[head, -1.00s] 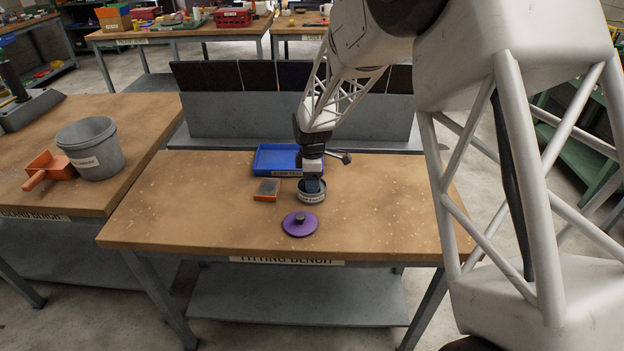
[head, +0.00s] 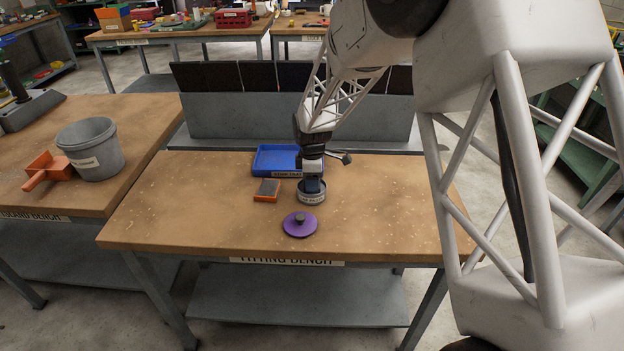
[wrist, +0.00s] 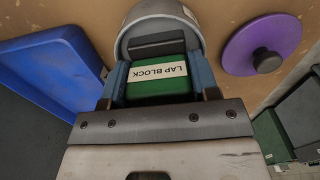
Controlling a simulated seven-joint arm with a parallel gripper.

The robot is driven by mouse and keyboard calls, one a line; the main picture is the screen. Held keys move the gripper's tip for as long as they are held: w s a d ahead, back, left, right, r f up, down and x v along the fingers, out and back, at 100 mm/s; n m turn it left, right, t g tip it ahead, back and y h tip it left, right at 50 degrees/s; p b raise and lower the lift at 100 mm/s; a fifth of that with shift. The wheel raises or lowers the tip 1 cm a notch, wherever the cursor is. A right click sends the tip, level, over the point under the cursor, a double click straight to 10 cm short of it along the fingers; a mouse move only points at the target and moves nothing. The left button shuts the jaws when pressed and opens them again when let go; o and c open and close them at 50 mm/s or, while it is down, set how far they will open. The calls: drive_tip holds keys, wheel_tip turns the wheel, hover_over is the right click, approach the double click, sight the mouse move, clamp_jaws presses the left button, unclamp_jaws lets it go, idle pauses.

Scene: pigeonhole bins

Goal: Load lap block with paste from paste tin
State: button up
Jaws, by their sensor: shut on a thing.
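My gripper (wrist: 158,85) is shut on the lap block (wrist: 160,85), a green block with a white label reading LAP BLOCK, seen in the wrist view. In the head view my gripper (head: 312,185) points down into the paste tin (head: 311,196), a round grey tin on the bench. The tin's rim (wrist: 128,38) curves around the block's far end in the wrist view. The block's lower end and any paste are hidden. A purple lid with a dark knob (head: 300,225) lies on the bench in front of the tin; it also shows in the wrist view (wrist: 240,45).
A blue tray (head: 268,157) lies behind the tin. A small orange block with a grey top (head: 267,190) lies to the tin's left. A grey bucket (head: 98,155) and an orange scoop (head: 47,172) are on the left bench. The front left of the middle bench is clear.

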idle(0.4)
drive_tip(key=shift+r, duration=3.5)
